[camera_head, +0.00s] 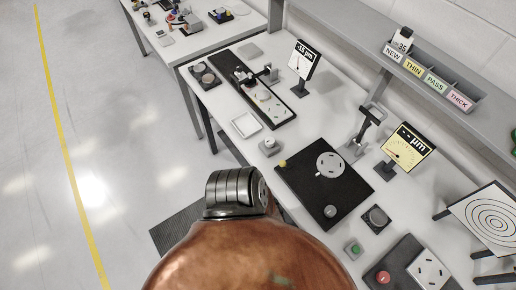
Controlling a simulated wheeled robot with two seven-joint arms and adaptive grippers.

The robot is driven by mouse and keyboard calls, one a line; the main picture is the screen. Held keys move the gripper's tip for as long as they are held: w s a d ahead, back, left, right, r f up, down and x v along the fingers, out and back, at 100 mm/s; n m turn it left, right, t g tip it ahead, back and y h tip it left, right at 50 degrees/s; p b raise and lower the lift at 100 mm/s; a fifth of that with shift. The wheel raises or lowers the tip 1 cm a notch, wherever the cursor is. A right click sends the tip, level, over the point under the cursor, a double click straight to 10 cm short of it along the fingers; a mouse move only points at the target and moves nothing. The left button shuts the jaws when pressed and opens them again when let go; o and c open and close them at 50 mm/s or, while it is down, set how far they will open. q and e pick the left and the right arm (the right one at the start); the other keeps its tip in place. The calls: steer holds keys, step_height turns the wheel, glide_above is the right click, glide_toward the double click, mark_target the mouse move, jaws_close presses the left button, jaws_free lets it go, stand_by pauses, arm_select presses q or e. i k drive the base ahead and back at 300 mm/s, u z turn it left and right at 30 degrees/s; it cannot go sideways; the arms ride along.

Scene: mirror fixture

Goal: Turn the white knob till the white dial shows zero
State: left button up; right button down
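The white dial (302,60) stands on a post at the upper middle of the table. Its dark header reads about -18 µm, in small print. Its needle is too small to read surely. A pale round knob (268,144) sits on a small grey block in front of it, near the table's front edge; it looks like the white knob. Nothing touches the knob. Neither of my grippers can be seen in this view.
A black fixture (281,117) with a white slotted plate lies behind the knob. A white tray (246,125) lies beside the knob. A black board (348,190) with a white disc is to the right, near a yellow dial (407,150). A labelled shelf (385,48) runs behind.

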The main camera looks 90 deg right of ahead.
mark_target(269, 141)
steer(key=u, duration=2.5)
steer(key=i, duration=0.75)
steer(key=z, duration=4.9)
steer(key=k, duration=1)
steer(key=z, duration=0.7)
steer(key=i, duration=1.65)
